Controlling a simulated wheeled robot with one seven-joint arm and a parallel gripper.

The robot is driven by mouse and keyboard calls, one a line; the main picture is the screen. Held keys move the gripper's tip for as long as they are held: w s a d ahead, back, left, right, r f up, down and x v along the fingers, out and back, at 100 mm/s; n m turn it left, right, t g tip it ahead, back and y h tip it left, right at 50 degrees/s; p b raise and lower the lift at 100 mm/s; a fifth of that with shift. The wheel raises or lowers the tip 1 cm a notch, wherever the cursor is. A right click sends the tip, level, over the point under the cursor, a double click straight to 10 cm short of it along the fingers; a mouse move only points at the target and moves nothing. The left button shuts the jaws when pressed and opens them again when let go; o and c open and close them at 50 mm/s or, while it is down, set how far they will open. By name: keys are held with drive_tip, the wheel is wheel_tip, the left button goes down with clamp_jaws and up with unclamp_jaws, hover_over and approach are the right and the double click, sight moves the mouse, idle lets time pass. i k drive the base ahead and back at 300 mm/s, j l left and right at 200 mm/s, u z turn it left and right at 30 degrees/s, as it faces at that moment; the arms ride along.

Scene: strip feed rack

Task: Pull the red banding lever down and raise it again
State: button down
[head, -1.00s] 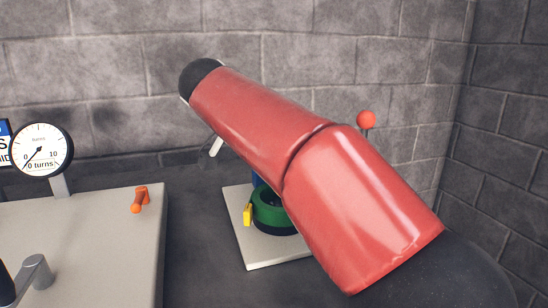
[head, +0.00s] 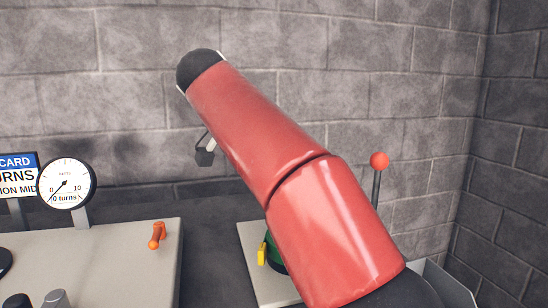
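The red banding lever is a red ball (head: 379,160) on a thin dark rod, seen right of my red arm in the head view. It stands upright, and its lower end is hidden behind my arm. A small part of my gripper (head: 205,153) shows left of my arm, against the brick wall. It is well to the left of the lever ball in the picture and apart from it. The rest of the gripper is hidden by my arm, so I cannot see whether it is open or shut.
At left are a pale bench (head: 110,260), a turns gauge (head: 66,184), a sign (head: 18,175) and an orange handle (head: 157,235). Brick walls close the back and right.

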sight(379, 161)
drive_tip(key=k, duration=1)
